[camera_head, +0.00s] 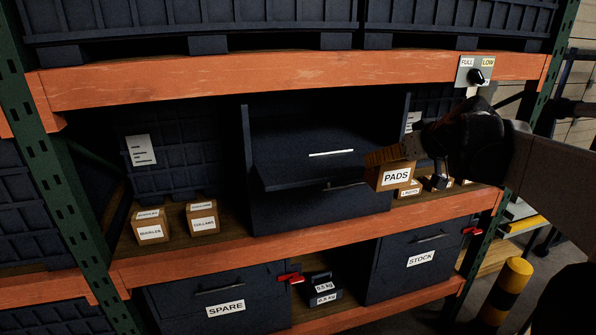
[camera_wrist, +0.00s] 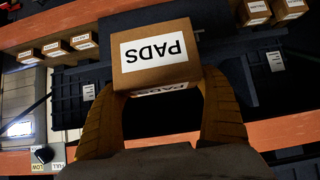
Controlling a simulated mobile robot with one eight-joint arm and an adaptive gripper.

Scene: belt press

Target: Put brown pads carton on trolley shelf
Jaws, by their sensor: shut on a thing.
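The brown pads carton (camera_head: 395,176) has a white label reading PADS. My gripper (camera_head: 396,157) is shut on it in front of the middle shelf, at the right of the dark drawer cabinet. In the wrist view the carton (camera_wrist: 155,72) sits between the two yellow-brown fingers of my gripper (camera_wrist: 160,95), its label upside down. I cannot make out a trolley shelf in either view.
Small cartons marked BUSHES (camera_head: 150,226) and COLLARS (camera_head: 202,218) stand on the middle shelf. The dark drawer cabinet (camera_head: 310,190) has an open drawer front. Orange beams (camera_head: 290,245) edge the shelves. A FULL/LOW switch (camera_head: 476,76) hangs at upper right. A striped post (camera_head: 505,290) stands on the floor.

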